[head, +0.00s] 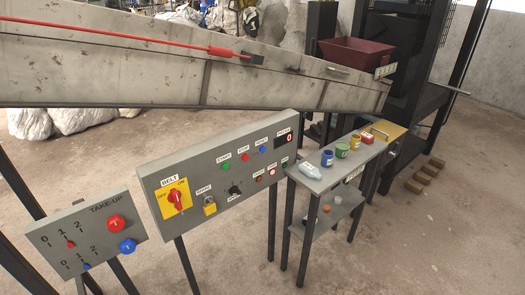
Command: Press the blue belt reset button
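The grey belt control panel (205,200) stands on dark posts in the middle of the head view. A small blue button (263,149) is at its upper right, with a small label above it that is hard to read. A red button (245,157) and a green button (227,167) are in the same row to its left. The blue button shows unobstructed; I cannot tell whether it is pressed in. Neither of my grippers is in the view.
A yellow switch plate (164,210) with a red handle is on the panel's left. A take-up panel (75,245) with red and blue knobs stands lower left. A conveyor (150,65) runs behind. A narrow table (318,187) with a bottle and containers stands right.

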